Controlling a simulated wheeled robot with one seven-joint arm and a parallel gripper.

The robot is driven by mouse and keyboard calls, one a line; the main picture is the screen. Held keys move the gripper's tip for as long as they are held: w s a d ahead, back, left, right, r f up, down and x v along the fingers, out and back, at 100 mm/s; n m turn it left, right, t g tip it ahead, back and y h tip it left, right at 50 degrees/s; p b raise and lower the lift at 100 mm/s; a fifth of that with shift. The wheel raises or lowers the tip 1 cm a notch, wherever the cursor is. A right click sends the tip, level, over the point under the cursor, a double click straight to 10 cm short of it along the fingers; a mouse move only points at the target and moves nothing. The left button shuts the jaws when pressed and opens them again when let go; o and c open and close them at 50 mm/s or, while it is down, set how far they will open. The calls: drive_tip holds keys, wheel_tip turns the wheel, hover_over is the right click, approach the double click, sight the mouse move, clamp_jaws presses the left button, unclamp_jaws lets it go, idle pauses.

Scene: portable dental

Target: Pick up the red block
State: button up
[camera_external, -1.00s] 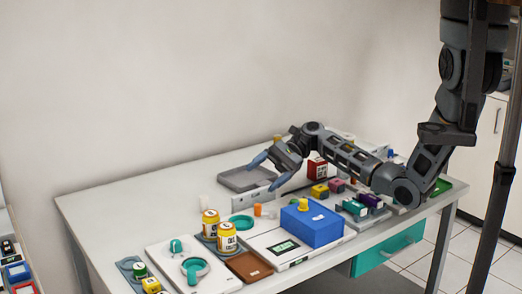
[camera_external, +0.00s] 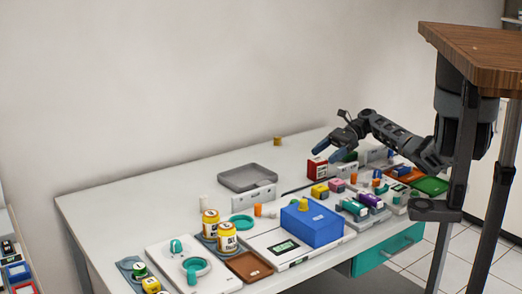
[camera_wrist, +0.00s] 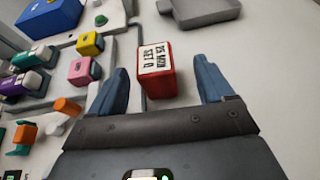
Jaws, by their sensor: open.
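The red block (camera_wrist: 157,72) stands on the table with a white label on it that reads in part "SET". In the wrist view it lies between and a little ahead of the two blue fingers of my gripper (camera_wrist: 166,88), which are apart with nothing held. In the external view the red block (camera_external: 317,168) stands near the middle of the table, and my gripper (camera_external: 329,147) is just above and to the right of it. The gap between the fingertips and the block is hard to judge.
A yellow block (camera_wrist: 87,43) and a pink block (camera_wrist: 82,70) stand left of the red block in the wrist view. A large blue box (camera_external: 312,224) is nearer the front. A grey tray (camera_external: 248,178) lies to the left, with bare table behind it.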

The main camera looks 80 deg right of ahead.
sight(311, 167)
drive_tip(key=shift+s+a+x, duration=0.15)
drive_tip(key=shift+x, duration=1.55)
drive_tip(key=shift+s+a+x, duration=0.1)
drive_tip(key=shift+x, duration=1.6)
drive_tip(key=c, duration=1.1)
